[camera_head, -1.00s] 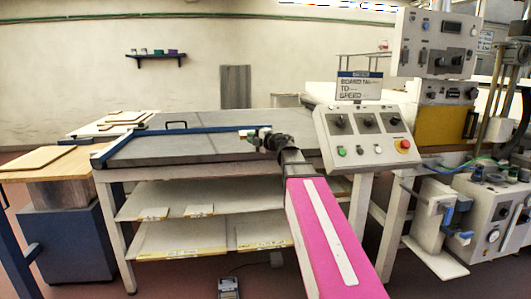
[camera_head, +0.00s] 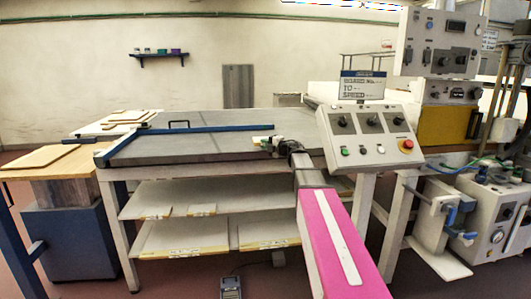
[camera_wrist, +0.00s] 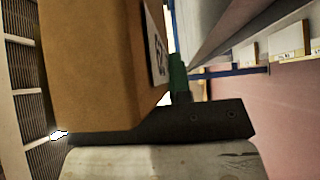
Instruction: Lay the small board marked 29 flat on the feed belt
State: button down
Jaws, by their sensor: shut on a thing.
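My gripper (camera_head: 264,142) is above the right part of a grey flat top with a blue rail, which may be the feed belt (camera_head: 215,146). A small pale piece shows at its tip, with a bit of green. In the wrist view, a tan block-like thing, seemingly the held board (camera_wrist: 90,65), fills the upper left. A white label with dark marks is seen edge-on on its side; the number cannot be read. A dark jaw bar (camera_wrist: 190,123) runs below it. Whether the piece touches the grey top cannot be told.
A control panel (camera_head: 367,152) with buttons stands just right of my gripper. Tan boards (camera_head: 125,116) lie at the back left, and another board (camera_head: 42,157) lies on the left stand. Shelves (camera_head: 180,236) are below. The grey top's middle is clear.

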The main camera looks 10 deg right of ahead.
aim_at(265, 151)
jog(key=shift+f, duration=1.8)
jog(key=shift+f, duration=0.15)
jog(key=c, duration=1.1)
grip_release()
jog(key=shift+o, duration=0.2)
